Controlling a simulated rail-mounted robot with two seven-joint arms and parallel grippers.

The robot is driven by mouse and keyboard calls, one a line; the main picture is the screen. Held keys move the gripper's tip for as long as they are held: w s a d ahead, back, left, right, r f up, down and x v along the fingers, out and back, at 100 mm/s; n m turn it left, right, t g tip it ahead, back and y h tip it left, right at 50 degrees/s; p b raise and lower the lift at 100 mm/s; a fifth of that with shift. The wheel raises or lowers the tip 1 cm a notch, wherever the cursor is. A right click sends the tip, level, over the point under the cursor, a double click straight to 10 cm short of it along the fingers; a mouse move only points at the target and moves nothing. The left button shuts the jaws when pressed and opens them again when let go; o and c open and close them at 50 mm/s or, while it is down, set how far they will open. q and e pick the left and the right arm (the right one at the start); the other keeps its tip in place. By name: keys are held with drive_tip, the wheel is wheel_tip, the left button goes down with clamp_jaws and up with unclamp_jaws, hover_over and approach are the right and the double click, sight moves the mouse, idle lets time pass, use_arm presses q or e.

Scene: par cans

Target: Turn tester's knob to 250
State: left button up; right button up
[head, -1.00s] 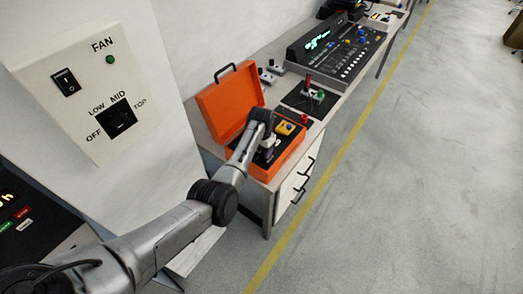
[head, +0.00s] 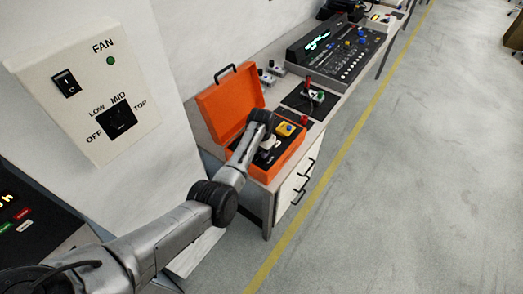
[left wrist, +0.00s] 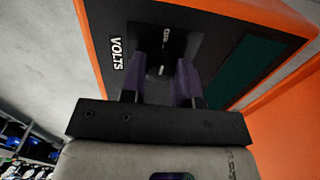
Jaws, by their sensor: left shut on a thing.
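The tester is an open orange case (head: 292,152) on the bench, its lid (head: 228,103) raised at the back and a black panel inside. My left gripper (head: 268,145) reaches down to this panel. In the left wrist view, the two purple fingers of my left gripper (left wrist: 163,78) are shut on the dark knob, at the area marked VOLTS (left wrist: 117,53). The knob is mostly hidden by the fingers and in shadow, so its setting cannot be read. A dark green screen (left wrist: 250,68) is to the right on the panel. My right gripper is not in view.
A yellow part (head: 285,129) with a blue button sits in the case. Behind it on the bench are a black board (head: 298,101) with red and green parts and a large console (head: 337,50). A fan control box (head: 85,90) is at upper left. The floor at right is clear.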

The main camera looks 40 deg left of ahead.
use_arm(q)
drive_tip(key=shift+r+m+p, duration=0.2)
drive_tip(key=shift+m+p, duration=1.8)
drive_tip(key=shift+m, duration=0.4)
drive_tip(key=m+p, duration=0.1)
drive_tip(key=m, duration=0.1)
drive_tip(key=shift+f+m, duration=0.1)
drive_tip(key=shift+m, duration=0.3)
drive_tip(key=m, duration=0.4)
drive_tip(key=shift+f+p, duration=0.1)
drive_tip(key=shift+p, duration=0.25)
drive_tip(key=m, duration=0.6)
drive_tip(key=o, duration=0.9)
drive_tip(key=shift+o, duration=0.2)
